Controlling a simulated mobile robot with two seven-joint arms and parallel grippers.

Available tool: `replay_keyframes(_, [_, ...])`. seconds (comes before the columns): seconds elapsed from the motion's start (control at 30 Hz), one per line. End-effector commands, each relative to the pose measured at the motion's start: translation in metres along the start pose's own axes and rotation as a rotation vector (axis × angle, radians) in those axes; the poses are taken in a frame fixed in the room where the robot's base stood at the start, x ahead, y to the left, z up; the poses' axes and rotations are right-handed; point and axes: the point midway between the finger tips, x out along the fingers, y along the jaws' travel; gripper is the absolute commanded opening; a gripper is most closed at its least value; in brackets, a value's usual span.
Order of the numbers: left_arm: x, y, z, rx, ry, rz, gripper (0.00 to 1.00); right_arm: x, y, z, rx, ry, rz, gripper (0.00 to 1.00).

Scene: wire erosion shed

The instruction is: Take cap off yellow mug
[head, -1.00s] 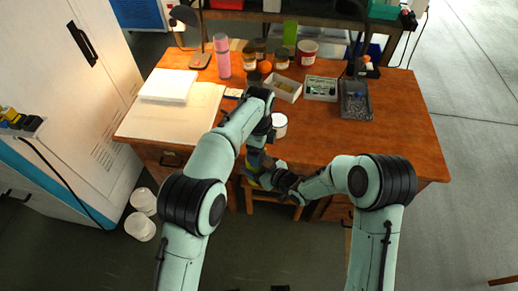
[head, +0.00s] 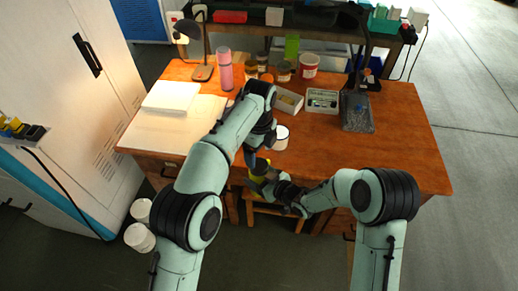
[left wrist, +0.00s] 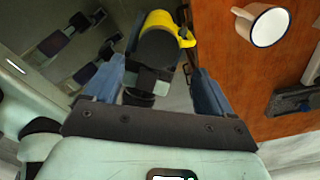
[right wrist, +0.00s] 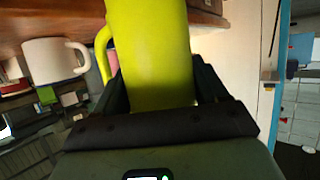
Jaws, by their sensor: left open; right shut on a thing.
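The yellow mug (right wrist: 150,50) is held between the fingers of my right gripper (right wrist: 160,90), which is shut on it. Its yellow handle shows at the left of it in the right wrist view; its top end is cut off there. In the left wrist view the yellow mug (left wrist: 160,18) shows behind its dark cap (left wrist: 158,48), which is on its end. My left gripper (left wrist: 156,72) is open, with the cap between or just past its blue fingertips; contact cannot be told. In the head view the mug (head: 259,181) is small and partly covered by the grippers.
A white mug (head: 281,137) stands on the wooden desk (head: 400,145) near its front edge, close to my left forearm. A stool (head: 268,210) is below the grippers. Trays, jars and a pink bottle (head: 225,72) stand farther back. The desk's right part is clear.

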Motion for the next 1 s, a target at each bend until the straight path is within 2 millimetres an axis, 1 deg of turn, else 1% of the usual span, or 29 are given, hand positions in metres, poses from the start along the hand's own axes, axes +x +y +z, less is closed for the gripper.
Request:
replay_keyframes(0.1, [-0.011,0.002,0.002,0.16,-0.001,-0.003,0.84,0.0,0.0,-0.002,-0.001,0.004,0.0,0.0])
replay_keyframes(0.2, [-0.015,0.003,0.002,0.258,0.0,-0.003,0.84,0.0,0.0,-0.002,-0.001,0.004,0.0,0.0])
replay_keyframes(0.3, [-0.014,0.004,0.003,0.307,-0.001,-0.001,0.84,0.0,0.0,-0.002,-0.001,0.004,0.0,0.0])
replay_keyframes(0.37, [-0.009,0.004,0.003,0.316,0.0,0.001,0.84,0.0,0.0,-0.002,-0.001,0.004,0.0,0.0])
replay_keyframes(0.7, [0.042,0.004,0.002,0.315,0.0,0.002,0.84,0.0,0.0,-0.002,-0.001,0.004,0.0,0.0])
replay_keyframes(0.8, [0.053,0.004,0.003,0.314,0.0,0.001,0.84,0.0,0.0,-0.002,-0.001,0.004,0.0,0.0])
replay_keyframes(1.0, [0.062,0.004,0.003,0.314,-0.001,-0.001,0.84,0.0,0.0,-0.002,-0.001,0.004,0.0,0.0])
